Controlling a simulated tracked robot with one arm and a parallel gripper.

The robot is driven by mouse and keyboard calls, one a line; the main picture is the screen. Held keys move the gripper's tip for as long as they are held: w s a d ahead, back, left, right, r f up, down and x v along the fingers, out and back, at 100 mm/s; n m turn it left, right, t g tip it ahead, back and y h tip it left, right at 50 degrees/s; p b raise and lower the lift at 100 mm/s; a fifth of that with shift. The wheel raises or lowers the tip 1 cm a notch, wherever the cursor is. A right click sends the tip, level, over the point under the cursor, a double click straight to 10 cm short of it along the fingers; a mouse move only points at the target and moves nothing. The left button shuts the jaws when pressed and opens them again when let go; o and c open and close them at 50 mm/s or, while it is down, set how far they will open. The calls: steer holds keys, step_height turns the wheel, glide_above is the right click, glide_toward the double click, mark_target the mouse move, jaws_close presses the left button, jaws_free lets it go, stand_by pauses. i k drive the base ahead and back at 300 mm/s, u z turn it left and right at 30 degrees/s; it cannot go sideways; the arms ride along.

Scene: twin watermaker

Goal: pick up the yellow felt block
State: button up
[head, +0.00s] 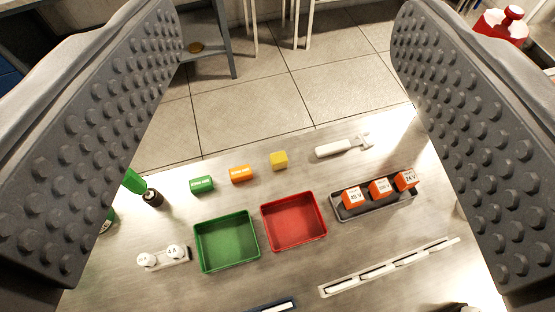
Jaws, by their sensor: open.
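The yellow felt block (279,160) is a small yellow cube on the metal table, near its far edge. It stands to the right of an orange block (241,174) and apart from it. My gripper (285,150) is open and empty. Its two grey studded fingers fill the left and right sides of the head view, wide apart. The yellow block lies between them in the picture, well beyond the fingers and touching neither.
A green block (202,184), a green tray (227,270) and a red tray (295,247) stand on the table (300,285). A grey tray (345,217) holds orange cubes. A white tool (336,149) lies right of the yellow block. Tiled floor lies beyond the far edge.

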mark_target(279, 161)
steer(key=u, duration=1.7)
steer(key=k, duration=1.35)
steer(key=z, duration=1.1)
steer(key=i, duration=1.05)
